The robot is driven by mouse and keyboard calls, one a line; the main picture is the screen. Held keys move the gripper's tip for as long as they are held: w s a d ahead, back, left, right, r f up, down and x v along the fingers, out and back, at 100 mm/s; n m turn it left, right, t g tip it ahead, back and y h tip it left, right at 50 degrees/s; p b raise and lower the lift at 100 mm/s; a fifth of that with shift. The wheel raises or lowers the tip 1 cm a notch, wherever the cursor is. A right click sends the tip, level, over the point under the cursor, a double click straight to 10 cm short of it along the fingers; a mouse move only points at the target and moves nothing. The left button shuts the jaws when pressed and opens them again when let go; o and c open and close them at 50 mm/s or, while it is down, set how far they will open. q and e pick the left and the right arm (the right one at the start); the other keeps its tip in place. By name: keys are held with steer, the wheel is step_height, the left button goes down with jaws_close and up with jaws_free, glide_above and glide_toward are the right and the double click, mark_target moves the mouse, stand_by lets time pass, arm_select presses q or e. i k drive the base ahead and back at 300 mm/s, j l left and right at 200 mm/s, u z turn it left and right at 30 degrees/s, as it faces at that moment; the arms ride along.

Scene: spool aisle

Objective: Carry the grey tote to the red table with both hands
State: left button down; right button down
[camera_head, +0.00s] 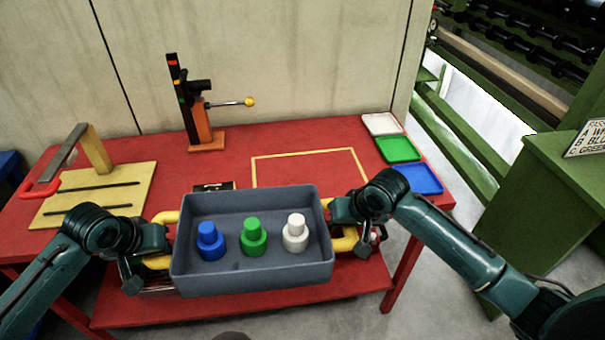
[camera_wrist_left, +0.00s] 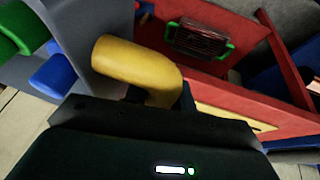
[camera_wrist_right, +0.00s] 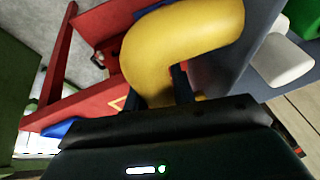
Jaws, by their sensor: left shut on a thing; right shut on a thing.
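The grey tote (camera_head: 250,278) is held level between my two arms in the head view, in front of and partly over the near edge of the red table (camera_head: 245,152). My left gripper (camera_head: 160,245) is shut on the tote's left yellow handle (camera_wrist_left: 135,68). My right gripper (camera_head: 340,222) is shut on the right yellow handle (camera_wrist_right: 180,45). The fingertips are mostly hidden behind the handles.
A yellow outline (camera_head: 305,154) marks a bare patch of tabletop behind the tote. White, green (camera_head: 398,148) and blue (camera_head: 418,178) trays lie at the right. A yellow board with a red-handled lever (camera_head: 100,193) lies left. An orange-black post device (camera_head: 200,125) stands at the back. Green machinery (camera_head: 545,190) stands right.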

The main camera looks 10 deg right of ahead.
mark_target(309, 178)
steer(key=i+l, duration=0.1)
steer(key=l, duration=0.15)
steer(key=i+l, duration=0.7)
